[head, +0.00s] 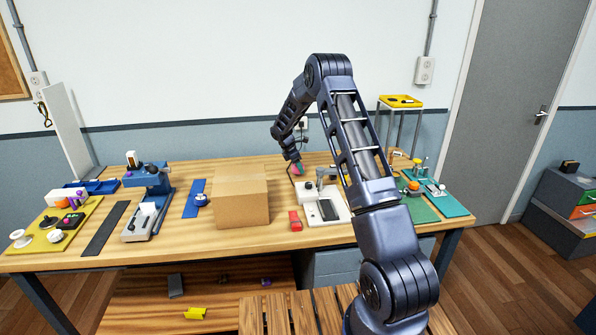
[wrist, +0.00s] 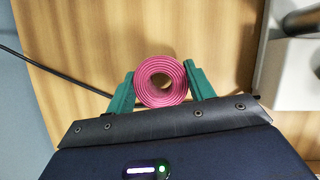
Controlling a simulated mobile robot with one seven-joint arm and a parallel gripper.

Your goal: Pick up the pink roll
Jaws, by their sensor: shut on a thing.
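The pink roll (wrist: 183,86) is a spiral-wound roll seen end-on in the wrist view, with a hole in its middle. My gripper (wrist: 160,88) has a green finger on each side of it and is shut on it. In the head view my gripper (head: 294,166) is small at the back of the workbench, beyond the cardboard box, with a bit of the pink roll (head: 298,170) showing at it. I cannot tell whether the roll touches the bench top.
The wooden workbench (head: 185,238) carries a cardboard box (head: 241,200) left of my gripper. A white device (head: 336,212) and a red block (head: 295,220) stand in front. A black cable (wrist: 60,78) runs along the bench beside the roll.

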